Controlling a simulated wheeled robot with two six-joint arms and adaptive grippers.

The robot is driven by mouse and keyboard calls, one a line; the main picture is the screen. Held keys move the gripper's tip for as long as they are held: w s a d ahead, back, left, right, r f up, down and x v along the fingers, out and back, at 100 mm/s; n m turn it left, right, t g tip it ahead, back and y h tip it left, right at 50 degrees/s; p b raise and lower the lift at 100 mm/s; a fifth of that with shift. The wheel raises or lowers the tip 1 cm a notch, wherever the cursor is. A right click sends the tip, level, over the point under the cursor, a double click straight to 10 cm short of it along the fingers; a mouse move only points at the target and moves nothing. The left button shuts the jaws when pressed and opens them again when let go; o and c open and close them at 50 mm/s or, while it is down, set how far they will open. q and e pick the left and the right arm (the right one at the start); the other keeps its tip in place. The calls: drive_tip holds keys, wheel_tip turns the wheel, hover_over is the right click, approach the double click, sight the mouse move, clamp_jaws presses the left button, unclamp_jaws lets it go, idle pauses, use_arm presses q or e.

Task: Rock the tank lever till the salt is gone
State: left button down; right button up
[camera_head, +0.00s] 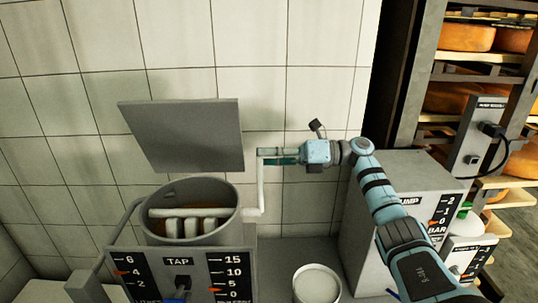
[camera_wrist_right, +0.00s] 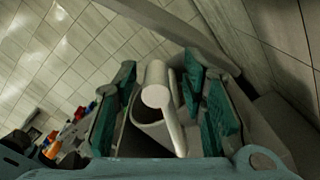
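The grey tank (camera_head: 226,232) stands against the tiled wall, with brownish contents and white bars (camera_head: 190,212) inside. I cannot make out salt in it. Its pale lever (camera_head: 261,188) rises on the tank's right side and ends in a sideways handle, which also shows in the right wrist view (camera_wrist_right: 156,88). My right gripper (camera_head: 280,158) is at that handle. In the right wrist view its teal fingers (camera_wrist_right: 160,108) stand apart on both sides of the handle, with a gap visible at left. My left gripper is not in view.
A grey panel (camera_head: 182,135) stands tilted behind the tank. Gauge panels with a TAP label (camera_head: 180,262) are in front. A pale round container (camera_head: 316,285) stands to the right, beside the pump box (camera_head: 413,172). Shelves with orange cheese wheels (camera_head: 467,37) are at far right.

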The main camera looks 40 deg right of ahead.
drive_tip(key=v, duration=1.2)
drive_tip(key=shift+w+d, duration=0.1)
idle(0.5)
drive_tip(key=w+a+n, duration=0.1)
drive_tip(key=w+a, duration=0.1)
drive_tip(key=a, duration=0.1)
drive_tip(key=w+a+n, duration=0.2)
drive_tip(key=a, duration=0.2)
drive_tip(key=w+a+n, duration=0.1)
drive_tip(key=w+a, duration=0.1)
drive_tip(key=a, duration=0.1)
drive_tip(key=shift+w+a+n, duration=0.1)
drive_tip(key=shift+a+n, duration=0.05)
drive_tip(key=shift+n, duration=0.15)
drive_tip(key=shift+f, duration=0.1)
